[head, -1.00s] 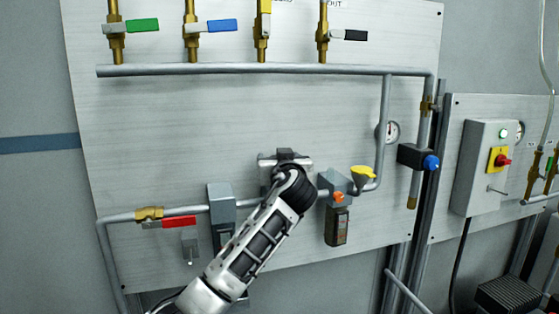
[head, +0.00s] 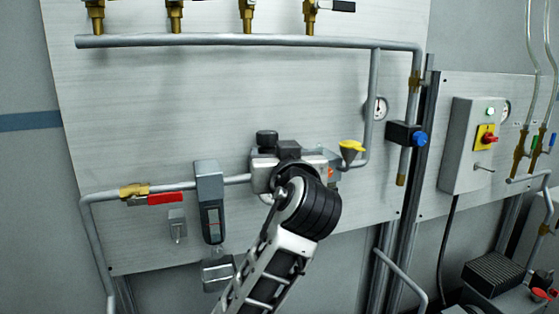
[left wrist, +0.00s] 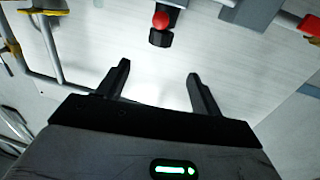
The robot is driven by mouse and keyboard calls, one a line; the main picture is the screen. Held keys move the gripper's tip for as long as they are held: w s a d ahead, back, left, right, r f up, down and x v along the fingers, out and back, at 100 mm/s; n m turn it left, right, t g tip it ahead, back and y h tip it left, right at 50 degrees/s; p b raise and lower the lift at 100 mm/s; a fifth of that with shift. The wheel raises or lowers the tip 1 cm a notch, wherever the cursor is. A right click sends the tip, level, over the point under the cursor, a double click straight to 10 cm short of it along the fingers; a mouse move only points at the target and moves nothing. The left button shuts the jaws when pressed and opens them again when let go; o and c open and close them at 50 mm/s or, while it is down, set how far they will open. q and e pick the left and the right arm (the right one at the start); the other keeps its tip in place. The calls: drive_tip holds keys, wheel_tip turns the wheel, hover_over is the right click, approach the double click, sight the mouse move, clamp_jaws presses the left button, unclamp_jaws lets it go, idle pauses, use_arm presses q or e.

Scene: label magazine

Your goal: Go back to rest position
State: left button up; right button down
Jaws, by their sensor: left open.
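My left arm comes up from the bottom of the head view, its black ringed wrist joint (head: 312,207) in front of the lower pipe. The gripper's fingers cannot be made out there. In the left wrist view my left gripper (left wrist: 158,69) is open, with two black fingers apart and nothing between them. Pale panel surface shows beyond the fingers. A red ball on a black hexagonal piece (left wrist: 160,38) lies above and apart from the fingertips in that view. My right gripper is in neither view.
A switch box (head: 465,150) is at right. The panel's middle is clear.

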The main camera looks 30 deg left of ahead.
use_arm(q)
drive_tip(key=shift+s+d, duration=0.15)
drive_tip(key=shift+s, duration=0.05)
idle(0.4)
drive_tip(key=s+d+f+m+h, duration=0.1)
drive_tip(key=d+f+m+h, duration=0.35)
drive_tip(key=f, duration=0.75)
drive_tip(key=s+d+f+m+h, duration=0.1)
drive_tip(key=d+f+m+h, duration=0.3)
drive_tip(key=f, duration=0.9)
drive_tip(key=s+d+f+m+g+h, duration=0.1)
drive_tip(key=s+d+f+h, duration=0.2)
drive_tip(key=s+f, duration=0.5)
drive_tip(key=s+d+f+m+g+h, duration=0.1)
drive_tip(key=s+d+f+h, duration=0.1)
drive_tip(key=s+f, duration=0.6)
drive_tip(key=s+h, duration=0.1)
drive_tip(key=s, duration=0.2)
drive_tip(key=shift+s+d+f+g, duration=0.2)
drive_tip(key=shift+d+f+g, duration=0.15)
drive_tip(key=shift+d+g, duration=0.05)
